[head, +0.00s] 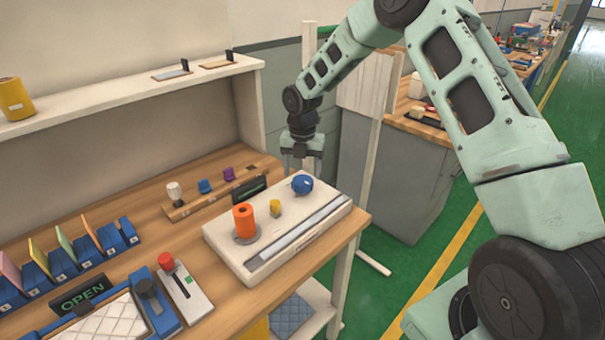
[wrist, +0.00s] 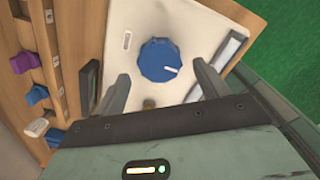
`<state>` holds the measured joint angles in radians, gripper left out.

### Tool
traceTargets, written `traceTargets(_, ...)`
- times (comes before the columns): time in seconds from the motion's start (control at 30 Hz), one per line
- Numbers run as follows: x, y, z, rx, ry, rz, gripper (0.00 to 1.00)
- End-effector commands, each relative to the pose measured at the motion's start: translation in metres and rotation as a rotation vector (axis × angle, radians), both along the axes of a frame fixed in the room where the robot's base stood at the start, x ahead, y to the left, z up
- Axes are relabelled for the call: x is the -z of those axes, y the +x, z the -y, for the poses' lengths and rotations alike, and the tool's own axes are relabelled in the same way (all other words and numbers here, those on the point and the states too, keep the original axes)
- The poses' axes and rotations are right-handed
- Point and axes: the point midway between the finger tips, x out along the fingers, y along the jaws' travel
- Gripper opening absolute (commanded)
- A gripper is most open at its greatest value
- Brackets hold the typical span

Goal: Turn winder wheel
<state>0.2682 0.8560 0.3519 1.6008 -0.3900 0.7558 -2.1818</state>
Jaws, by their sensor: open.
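The blue winder wheel (head: 302,184) is a ridged round knob with a white mark, on the far right end of a white panel box (head: 222,240). It also shows in the wrist view (wrist: 160,60), its white mark pointing right. My gripper (head: 301,166) hangs above the wheel, pointing down. In the wrist view its two fingers (wrist: 160,88) are spread apart with the wheel ahead between their lines. The gripper is open and holds nothing. An orange cylinder (head: 244,221) and a small yellow knob (head: 275,207) stand on the same box.
A wooden block with white, blue and purple knobs (head: 229,174) lies behind the box. A red-knobbed lever unit (head: 166,262) and an OPEN sign (head: 83,293) are at left. A white post (head: 362,170) stands right of the bench.

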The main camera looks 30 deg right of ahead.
Motion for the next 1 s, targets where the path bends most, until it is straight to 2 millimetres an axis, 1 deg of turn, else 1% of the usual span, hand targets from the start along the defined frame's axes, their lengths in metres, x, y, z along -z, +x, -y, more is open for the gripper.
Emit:
traceTargets(0.1, 0.015, 0.000, 0.000, 0.000, 0.001, -0.002, 0.73)
traceTargets(0.23, 0.025, 0.000, 0.000, 0.000, -0.001, -0.001, 0.73)
traceTargets(0.33, 0.028, 0.000, 0.000, 0.000, -0.001, 0.001, 0.73)
traceTargets(0.57, 0.028, 0.000, 0.000, 0.000, -0.001, 0.001, 0.73)
traceTargets(0.67, 0.028, 0.000, 0.000, 0.000, -0.001, 0.001, 0.48)
traceTargets(0.7, 0.028, 0.000, 0.000, 0.000, -0.001, 0.001, 0.37)
traceTargets(0.73, 0.028, 0.000, 0.000, 0.001, -0.001, 0.001, 0.29)
traceTargets(1.0, 0.028, 0.000, 0.000, 0.014, 0.000, 0.001, 0.29)
